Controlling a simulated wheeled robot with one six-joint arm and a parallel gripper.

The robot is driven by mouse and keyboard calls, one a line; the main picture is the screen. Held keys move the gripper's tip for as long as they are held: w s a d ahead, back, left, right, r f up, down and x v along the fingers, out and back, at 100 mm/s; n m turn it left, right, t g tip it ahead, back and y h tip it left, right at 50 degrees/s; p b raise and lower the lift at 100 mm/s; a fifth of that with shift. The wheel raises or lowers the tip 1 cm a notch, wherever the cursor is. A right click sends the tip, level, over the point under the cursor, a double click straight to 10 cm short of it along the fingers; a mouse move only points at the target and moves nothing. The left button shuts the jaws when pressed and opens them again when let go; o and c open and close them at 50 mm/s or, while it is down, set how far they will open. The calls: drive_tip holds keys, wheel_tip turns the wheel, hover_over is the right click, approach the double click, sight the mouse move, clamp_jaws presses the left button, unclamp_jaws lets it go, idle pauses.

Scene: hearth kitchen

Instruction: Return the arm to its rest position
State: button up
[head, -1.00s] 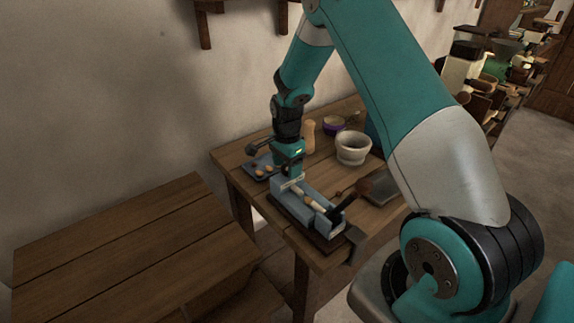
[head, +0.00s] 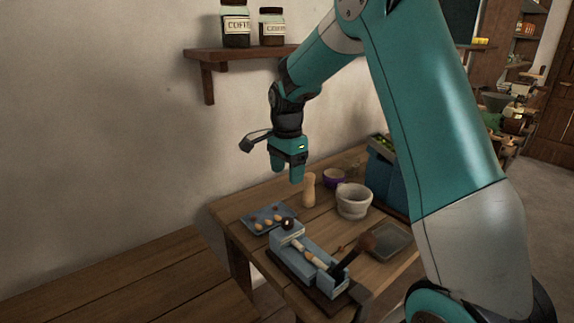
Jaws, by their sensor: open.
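My gripper (head: 288,178) is open and empty. It points down in the air above the back part of the wooden table (head: 240,207), to the left of a wooden pepper-mill-like piece (head: 309,190). Below it lies a blue-grey tray (head: 258,212) with several small round yellowish and dark pieces. My arm reaches in from the right and bends down at the wrist. A light blue box-like holder (head: 300,262) stands at the table's front with pale and dark handled items lying in it.
A stone mortar (head: 353,201), a purple bowl (head: 334,178), a grey flat pan (head: 392,241) and a blue crate (head: 382,170) stand to the right. A wall shelf (head: 240,54) with two jars is close behind my wrist. A lower wooden surface (head: 130,285) at left is clear.

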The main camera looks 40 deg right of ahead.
drive_tip(key=shift+r, duration=1.1)
